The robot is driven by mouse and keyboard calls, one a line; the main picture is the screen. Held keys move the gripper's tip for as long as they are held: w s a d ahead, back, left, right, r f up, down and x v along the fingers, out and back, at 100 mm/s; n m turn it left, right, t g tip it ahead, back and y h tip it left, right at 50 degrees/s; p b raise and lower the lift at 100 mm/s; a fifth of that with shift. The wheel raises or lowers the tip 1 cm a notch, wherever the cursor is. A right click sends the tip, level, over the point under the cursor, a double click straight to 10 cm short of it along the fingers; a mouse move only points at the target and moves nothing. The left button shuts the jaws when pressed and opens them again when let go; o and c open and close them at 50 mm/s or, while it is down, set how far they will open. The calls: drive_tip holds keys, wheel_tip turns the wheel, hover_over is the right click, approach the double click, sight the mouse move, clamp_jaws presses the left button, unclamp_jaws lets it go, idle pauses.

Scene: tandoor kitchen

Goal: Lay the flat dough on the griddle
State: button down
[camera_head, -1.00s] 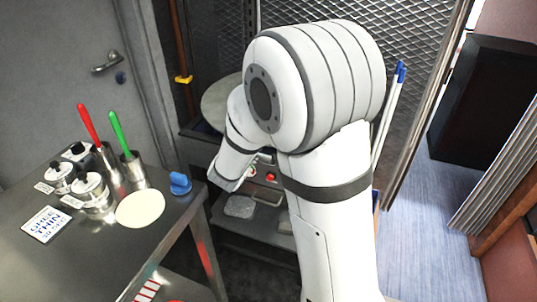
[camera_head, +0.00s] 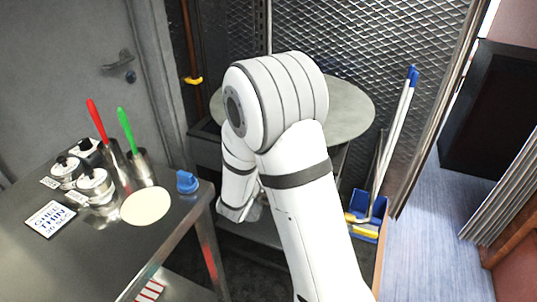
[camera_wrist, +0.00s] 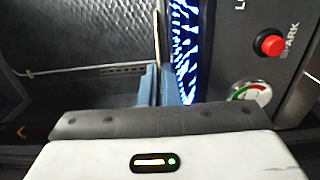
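A flat cream dough disc (camera_head: 145,207) lies on the steel table at the left in the head view. The griddle (camera_head: 350,108) is a round grey plate behind my arm; my arm hides its left part. My gripper is mostly hidden at the arm's lower end in the head view, between table and griddle. In the wrist view my gripper's blue-grey fingers (camera_wrist: 158,86) are close together. A thin pale strip shows in line with their gap. I cannot tell whether it is held or lies behind them.
The wrist view shows blue flames (camera_wrist: 187,45) and a control panel with a red spark button (camera_wrist: 271,46) close by. Jars (camera_head: 95,186), green-handled (camera_head: 126,130) and red-handled tools and a blue knob-like object (camera_head: 187,182) stand on the table (camera_head: 130,250). A blue bin (camera_head: 368,215) stands right.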

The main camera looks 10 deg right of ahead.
drive_tip(key=shift+f, duration=0.1)
drive_tip(key=c, duration=1.6)
unclamp_jaws()
drive_tip(key=shift+c, duration=0.2)
